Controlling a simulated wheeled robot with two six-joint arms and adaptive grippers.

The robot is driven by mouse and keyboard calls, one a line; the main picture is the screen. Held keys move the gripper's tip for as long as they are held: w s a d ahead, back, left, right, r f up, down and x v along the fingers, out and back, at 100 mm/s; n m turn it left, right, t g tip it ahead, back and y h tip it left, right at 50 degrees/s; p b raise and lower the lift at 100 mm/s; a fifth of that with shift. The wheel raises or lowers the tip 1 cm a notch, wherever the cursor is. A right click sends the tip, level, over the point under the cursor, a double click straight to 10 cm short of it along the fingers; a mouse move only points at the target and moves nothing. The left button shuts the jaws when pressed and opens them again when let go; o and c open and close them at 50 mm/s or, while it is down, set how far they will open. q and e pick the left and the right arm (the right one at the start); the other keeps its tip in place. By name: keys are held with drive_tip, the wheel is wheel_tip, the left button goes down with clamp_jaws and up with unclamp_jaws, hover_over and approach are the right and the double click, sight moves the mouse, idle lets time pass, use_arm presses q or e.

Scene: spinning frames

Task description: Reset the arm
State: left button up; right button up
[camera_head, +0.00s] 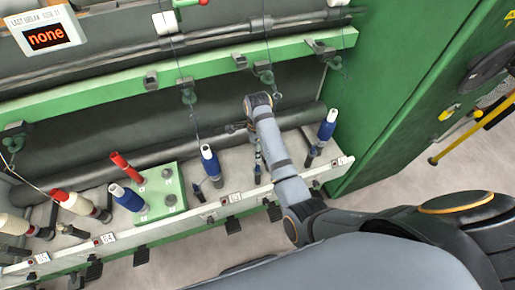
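My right arm (281,172) comes in from the right. It bends at the elbow and reaches up over the spindle rail of the spinning frame (205,208), with its wrist joint (258,103) in front of the dark roller. A small grey part beside the forearm may belong to my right gripper (235,128), but most of it is hidden and its fingers cannot be made out. My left arm and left gripper are not in view.
A bare spindle (258,166) stands close beside the forearm. Blue bobbins stand left (210,163) and right (327,126). A green block (154,196) holds a red tube (126,167) and a blue bobbin (128,198). A green cabinet (395,100) bounds the right.

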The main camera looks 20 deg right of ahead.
idle(0.4)
drive_tip(key=s+d+n+t, duration=0.3)
drive_tip(key=s+d+n, duration=0.6)
drive_tip(key=s+n, duration=0.5)
drive_tip(key=s+r+n+t, duration=0.1)
drive_tip(key=s+r+n, duration=0.3)
drive_tip(key=s+n, duration=0.3)
wheel_tip(320, 180, down, 26)
drive_tip(key=d+g+h, duration=0.1)
drive_tip(key=d, duration=0.2)
drive_tip(key=s+d+f+g+b, duration=0.1)
drive_tip(key=s+f, duration=1.6)
drive_tip(key=s, duration=0.2)
drive_tip(key=shift+s+f+n+g, duration=0.3)
drive_tip(key=shift+f, duration=0.05)
